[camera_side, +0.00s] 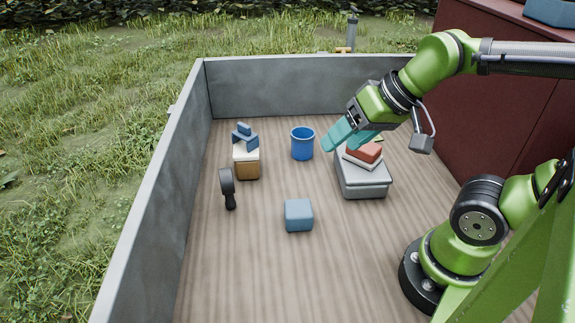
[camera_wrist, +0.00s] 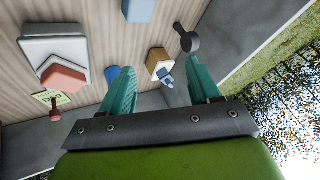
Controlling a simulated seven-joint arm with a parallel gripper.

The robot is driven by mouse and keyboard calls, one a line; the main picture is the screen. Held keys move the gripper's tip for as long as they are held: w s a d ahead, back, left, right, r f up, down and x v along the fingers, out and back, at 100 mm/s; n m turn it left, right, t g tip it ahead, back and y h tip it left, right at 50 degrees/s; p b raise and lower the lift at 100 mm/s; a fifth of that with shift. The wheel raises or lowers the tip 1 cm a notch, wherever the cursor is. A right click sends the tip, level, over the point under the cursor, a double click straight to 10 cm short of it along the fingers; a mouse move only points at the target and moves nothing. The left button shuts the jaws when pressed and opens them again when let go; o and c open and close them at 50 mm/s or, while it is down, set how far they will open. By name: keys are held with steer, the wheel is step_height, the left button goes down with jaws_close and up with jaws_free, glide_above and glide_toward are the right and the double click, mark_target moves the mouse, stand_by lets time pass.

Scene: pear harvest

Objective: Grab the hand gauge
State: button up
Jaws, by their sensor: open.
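The hand gauge (camera_side: 228,187) looks like a dark round head on a short handle. It is on the wooden bed at the left in the side view, near the left wall. In the wrist view the hand gauge (camera_wrist: 188,40) shows near the top, just beyond the tip of the right finger. My gripper (camera_side: 338,140) has teal fingers and is raised above the bed, well to the right of the gauge and near the grey case. In the wrist view my gripper (camera_wrist: 155,80) is open, with its fingers wide apart and nothing held between them.
A blue bucket (camera_side: 302,144), a blue block (camera_side: 298,215) and a grey case (camera_side: 364,187) carrying a red block (camera_side: 364,151) stand apart. Grey walls (camera_side: 150,190) edge the bed.

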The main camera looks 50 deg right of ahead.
steer(key=w+a+g, duration=0.4)
steer(key=w, duration=0.9)
steer(key=m+g+h, duration=0.1)
steer(key=g+h, duration=0.1)
glide_above(225, 171)
step_height(225, 171, down, 2)
steer(key=f, duration=0.1)
steer(key=shift+w+r+m, duration=0.65)
steer(key=shift+r+m, duration=0.35)
steer(key=shift+r, duration=0.3)
steer(key=shift+g, duration=0.3)
step_height(225, 171, down, 11)
steer(key=shift+s+f, duration=0.3)
steer(key=shift+f, duration=0.7)
steer(key=shift+s+f, duration=0.15)
steer(key=shift+f, duration=0.75)
steer(key=shift+s+f, duration=0.2)
steer(key=shift+f, duration=0.7)
steer(key=shift+c, duration=0.3)
steer(key=shift+r, duration=0.1)
steer(key=c, duration=1.1)
